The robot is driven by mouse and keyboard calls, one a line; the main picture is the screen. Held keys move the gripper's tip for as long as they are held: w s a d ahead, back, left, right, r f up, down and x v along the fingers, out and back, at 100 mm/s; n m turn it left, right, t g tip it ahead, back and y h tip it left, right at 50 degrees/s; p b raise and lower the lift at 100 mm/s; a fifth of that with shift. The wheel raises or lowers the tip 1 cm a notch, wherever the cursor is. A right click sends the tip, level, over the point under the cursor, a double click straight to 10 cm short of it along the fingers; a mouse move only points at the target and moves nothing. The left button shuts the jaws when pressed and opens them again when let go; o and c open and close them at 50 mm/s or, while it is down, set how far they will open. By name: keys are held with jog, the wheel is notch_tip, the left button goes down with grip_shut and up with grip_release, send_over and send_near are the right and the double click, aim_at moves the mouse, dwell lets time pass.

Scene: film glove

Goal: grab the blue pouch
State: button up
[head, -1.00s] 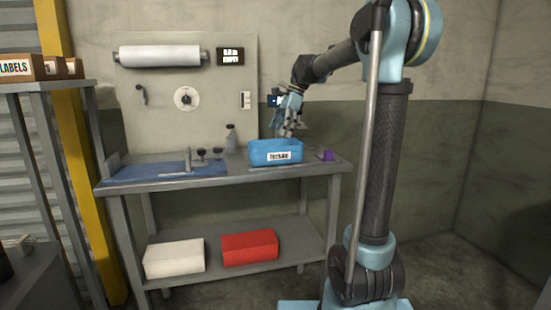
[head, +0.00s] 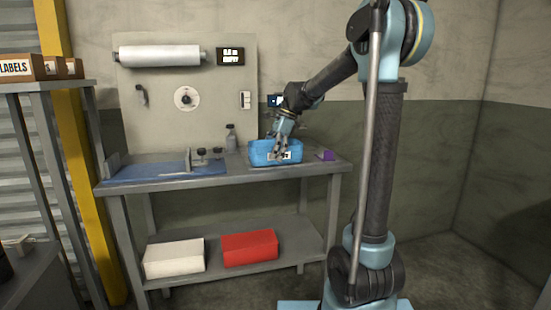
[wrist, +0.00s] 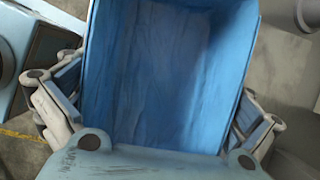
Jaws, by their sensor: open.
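A small purple block (head: 325,155) lies right of the container. White (head: 174,258) and red (head: 249,248) boxes sit on the lower shelf.

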jog(key=c, duration=0.6)
jog(key=shift+r, duration=0.15)
